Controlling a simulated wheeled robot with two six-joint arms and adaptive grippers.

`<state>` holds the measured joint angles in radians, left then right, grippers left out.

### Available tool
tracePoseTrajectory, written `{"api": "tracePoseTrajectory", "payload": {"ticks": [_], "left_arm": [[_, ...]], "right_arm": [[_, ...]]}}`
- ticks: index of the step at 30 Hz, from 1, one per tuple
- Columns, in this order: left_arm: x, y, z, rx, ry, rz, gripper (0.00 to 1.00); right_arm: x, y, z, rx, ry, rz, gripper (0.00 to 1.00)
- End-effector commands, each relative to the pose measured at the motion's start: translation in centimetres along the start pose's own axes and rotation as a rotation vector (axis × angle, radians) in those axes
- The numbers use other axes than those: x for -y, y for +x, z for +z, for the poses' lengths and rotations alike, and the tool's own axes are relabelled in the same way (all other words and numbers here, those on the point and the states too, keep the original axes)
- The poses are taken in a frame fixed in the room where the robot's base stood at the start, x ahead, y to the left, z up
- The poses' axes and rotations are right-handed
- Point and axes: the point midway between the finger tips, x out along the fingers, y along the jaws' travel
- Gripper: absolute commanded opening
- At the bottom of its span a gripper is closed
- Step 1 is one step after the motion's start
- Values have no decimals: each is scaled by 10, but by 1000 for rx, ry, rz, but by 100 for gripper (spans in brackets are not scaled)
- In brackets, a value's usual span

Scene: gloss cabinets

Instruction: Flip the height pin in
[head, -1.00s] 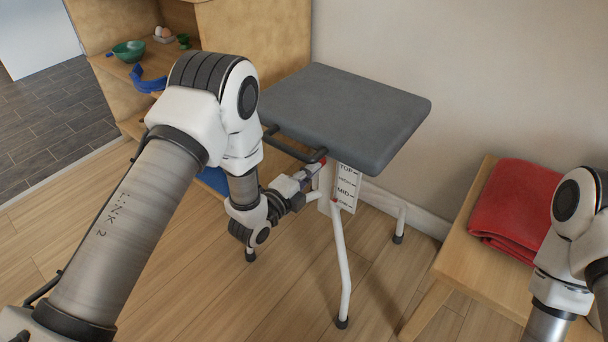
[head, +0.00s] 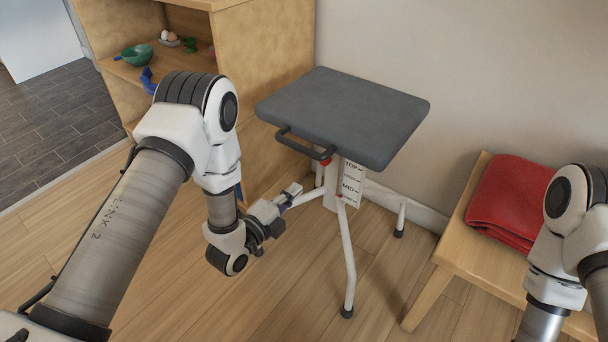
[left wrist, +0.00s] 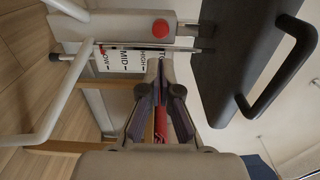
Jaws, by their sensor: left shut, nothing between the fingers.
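The grey-topped stool (head: 345,115) stands upright against the wall, with a dark bar handle (head: 300,146) at its near edge. Below the seat is its white post with a height label (head: 351,185). A red round knob (head: 326,161), apparently the height pin's end, shows under the seat edge; it is also on the post in the left wrist view (left wrist: 160,28). A thin metal rod runs beside the label there. My left gripper (head: 296,190) is shut and empty, left of the post; its closed tips (left wrist: 158,66) appear near the label and apart from the knob. My right gripper is out of view.
A wooden bench (head: 465,252) with a folded red towel (head: 515,202) stands right. A wooden shelf unit (head: 268,95) holding a green bowl (head: 137,54) stands behind my left arm. The stool's white legs (head: 348,255) spread over the floor near my gripper.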

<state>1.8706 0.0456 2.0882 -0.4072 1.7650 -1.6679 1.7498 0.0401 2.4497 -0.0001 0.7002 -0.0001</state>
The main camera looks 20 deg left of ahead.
Motion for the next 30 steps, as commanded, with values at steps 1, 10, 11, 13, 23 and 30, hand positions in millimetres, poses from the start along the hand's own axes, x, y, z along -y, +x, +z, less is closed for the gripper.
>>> {"api": "tracePoseTrajectory", "payload": {"ticks": [1, 10, 11, 13, 23, 30], "left_arm": [[4, -10, 0, 3, -3, 3, 0], [0, -32, 0, 0, 0, -1, 0], [0, -32, 0, 0, 1, -1, 0], [0, -32, 0, 0, 1, -1, 0], [0, -32, -1, -1, -1, 4, 0], [-82, -104, -19, 129, -308, 482, 0]], "right_arm": [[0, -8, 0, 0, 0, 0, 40], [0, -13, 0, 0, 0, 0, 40], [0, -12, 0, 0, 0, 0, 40], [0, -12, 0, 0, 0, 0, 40], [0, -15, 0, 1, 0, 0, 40], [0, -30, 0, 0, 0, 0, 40]]}}
